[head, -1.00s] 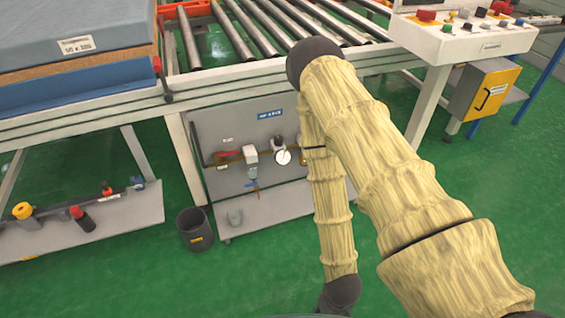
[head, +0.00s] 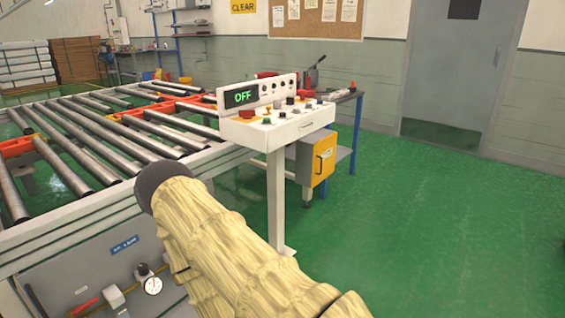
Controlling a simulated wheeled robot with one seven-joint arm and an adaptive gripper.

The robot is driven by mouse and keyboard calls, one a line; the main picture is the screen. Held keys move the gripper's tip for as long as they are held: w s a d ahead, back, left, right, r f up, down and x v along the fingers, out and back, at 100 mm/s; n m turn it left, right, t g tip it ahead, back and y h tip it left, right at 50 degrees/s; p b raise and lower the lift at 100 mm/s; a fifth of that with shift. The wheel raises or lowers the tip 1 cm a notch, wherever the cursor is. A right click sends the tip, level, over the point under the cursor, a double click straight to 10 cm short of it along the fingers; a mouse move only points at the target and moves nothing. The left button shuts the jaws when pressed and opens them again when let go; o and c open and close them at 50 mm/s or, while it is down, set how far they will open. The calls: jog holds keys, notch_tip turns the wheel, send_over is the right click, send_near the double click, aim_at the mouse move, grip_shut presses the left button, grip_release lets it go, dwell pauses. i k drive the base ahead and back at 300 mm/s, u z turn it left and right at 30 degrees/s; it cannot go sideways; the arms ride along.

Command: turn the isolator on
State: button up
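No part is clearly marked as the isolator, so I cannot tell which one it is. A white control console (head: 290,134) stands on a post at the right end of the roller conveyor. Its display (head: 241,96) reads OFF in green. A red button (head: 246,114) and several small knobs and switches sit on its top, too small to tell their positions. A grey service panel (head: 70,268) below the conveyor carries a red handle (head: 83,306), a gauge (head: 152,286) and a blue label. My arm covers part of this panel. My gripper is out of view.
The roller conveyor (head: 90,145) fills the left. A yellow cabinet (head: 322,162) with a black handle is beside the console post, near a workbench (head: 345,97). Green floor (head: 430,230) is clear on the right, up to a grey door (head: 462,75).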

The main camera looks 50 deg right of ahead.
aim_at(246, 114)
jog(key=z, duration=1.45)
